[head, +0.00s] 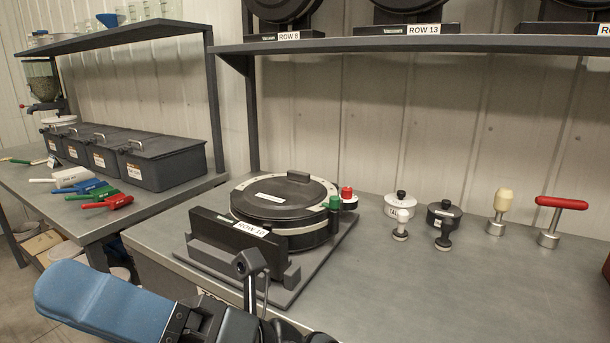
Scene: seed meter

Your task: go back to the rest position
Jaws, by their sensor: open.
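Part of my arm, a blue link (105,300) with dark joint parts (205,325) at its right end, shows along the bottom edge, left of centre. My gripper's fingertips do not show in the head view. A round black seed meter (283,198) with a pale rim sits on a dark base plate on the grey bench. Its front plate carries a "ROW 10" label (249,229). A dark upright post with a rounded head (250,264) stands in front of it in the picture; I cannot tell what it belongs to.
Right of the meter stand a red-topped knob (347,198), a white pot (400,203), a black pot (444,214), a cream-handled tool (500,211) and a red T-handle (561,204). A shelf (430,44) overhangs the bench. The bench's front right is clear. Lidded bins (165,160) stand left.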

